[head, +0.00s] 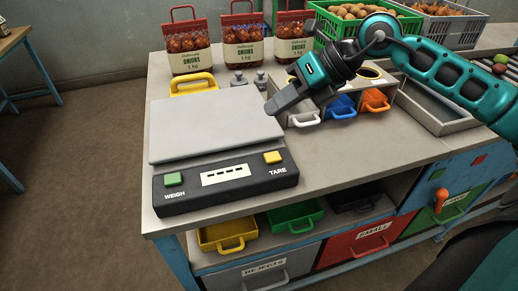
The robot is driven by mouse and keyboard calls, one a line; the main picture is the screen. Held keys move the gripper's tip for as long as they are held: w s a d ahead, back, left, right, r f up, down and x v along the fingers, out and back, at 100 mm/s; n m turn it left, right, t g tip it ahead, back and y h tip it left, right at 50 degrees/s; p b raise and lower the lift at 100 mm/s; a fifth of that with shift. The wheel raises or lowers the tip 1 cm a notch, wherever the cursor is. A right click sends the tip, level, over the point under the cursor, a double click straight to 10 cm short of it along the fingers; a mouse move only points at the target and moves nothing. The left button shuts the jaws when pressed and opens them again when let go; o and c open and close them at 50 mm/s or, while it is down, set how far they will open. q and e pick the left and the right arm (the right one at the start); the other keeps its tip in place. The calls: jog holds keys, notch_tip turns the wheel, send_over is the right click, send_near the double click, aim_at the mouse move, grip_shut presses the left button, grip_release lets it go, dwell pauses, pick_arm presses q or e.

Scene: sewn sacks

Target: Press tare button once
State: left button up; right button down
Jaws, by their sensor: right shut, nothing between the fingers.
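The scale has a flat grey plate (213,130) that is empty and a black front panel (225,194) facing me. The yellow TARE button (272,157) sits at the right end of the panel. The green WEIGH button (174,179) is at the left end, and a display (226,175) with dashes lies between them. My right gripper (272,108) is shut and empty, its tips above the right side of the plate, behind the TARE button in the picture and apart from it. My left gripper is not in view.
Three red net bags of onions (188,45) stand at the back. Small weights (238,79), a yellow-handled scoop (193,83) and a bin holder with white, blue and orange scoops (374,101) are behind and right. The counter right of the panel is clear.

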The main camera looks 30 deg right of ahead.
aim_at(277, 156)
jog(key=shift+f, duration=0.15)
notch_tip(277, 156, down, 8)
jog(key=b, duration=0.6)
jog(key=shift+f, duration=0.3)
dwell(0.3)
dwell(0.9)
jog(key=shift+b, duration=0.3)
dwell(0.3)
jog(key=shift+f+b, duration=0.4)
